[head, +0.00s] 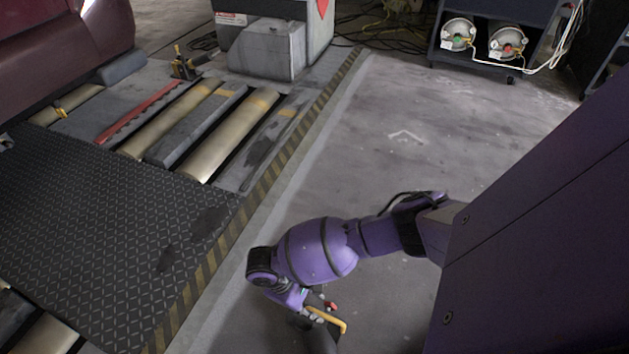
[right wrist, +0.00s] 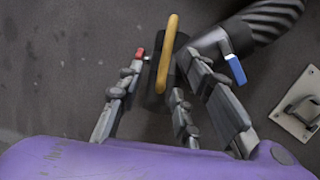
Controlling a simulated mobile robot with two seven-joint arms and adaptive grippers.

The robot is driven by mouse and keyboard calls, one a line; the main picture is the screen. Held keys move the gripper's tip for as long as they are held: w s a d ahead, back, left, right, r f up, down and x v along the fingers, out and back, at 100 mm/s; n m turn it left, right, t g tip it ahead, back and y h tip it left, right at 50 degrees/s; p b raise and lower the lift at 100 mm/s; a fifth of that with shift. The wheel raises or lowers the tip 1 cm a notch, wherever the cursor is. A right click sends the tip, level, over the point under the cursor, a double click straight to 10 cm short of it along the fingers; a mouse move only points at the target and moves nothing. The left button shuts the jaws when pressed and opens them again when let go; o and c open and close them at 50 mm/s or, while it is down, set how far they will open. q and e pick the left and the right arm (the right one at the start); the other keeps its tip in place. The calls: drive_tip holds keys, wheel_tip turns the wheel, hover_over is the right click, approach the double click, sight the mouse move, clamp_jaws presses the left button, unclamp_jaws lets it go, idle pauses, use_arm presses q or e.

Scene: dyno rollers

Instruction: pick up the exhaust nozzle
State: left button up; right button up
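The exhaust nozzle is a dark body with a yellow handle (right wrist: 168,50), joined to a black ribbed hose (right wrist: 262,24) at upper right in the right wrist view. In the head view its yellow handle (head: 328,320) shows at bottom centre. My right gripper (right wrist: 163,68) has its grey fingers on both sides of the dark body; I cannot tell whether they press on it. It also shows in the head view (head: 312,308), partly hidden by the purple wrist. A red tip and a blue tab show beside the nozzle. My left gripper is not in view.
A metal bracket plate (right wrist: 300,108) lies on the floor at right in the right wrist view. Dyno rollers (head: 232,135) and a black tread plate (head: 110,220) fill the left of the head view. A dark cart (head: 535,12) stands at the back right. The middle floor is clear.

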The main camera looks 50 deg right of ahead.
sight(321, 313)
drive_tip(key=b+x, duration=0.1)
drive_tip(key=x, duration=0.1)
drive_tip(key=shift+s+f, duration=0.15)
drive_tip(key=shift+f, duration=0.25)
drive_tip(key=b+x, duration=0.2)
drive_tip(key=x, duration=0.1)
drive_tip(key=b+x, duration=0.1)
drive_tip(key=shift+s+a+f, duration=0.1)
drive_tip(key=shift+a+f, duration=0.1)
drive_tip(key=shift+f, duration=0.2)
drive_tip(key=c, duration=0.8)
clamp_jaws()
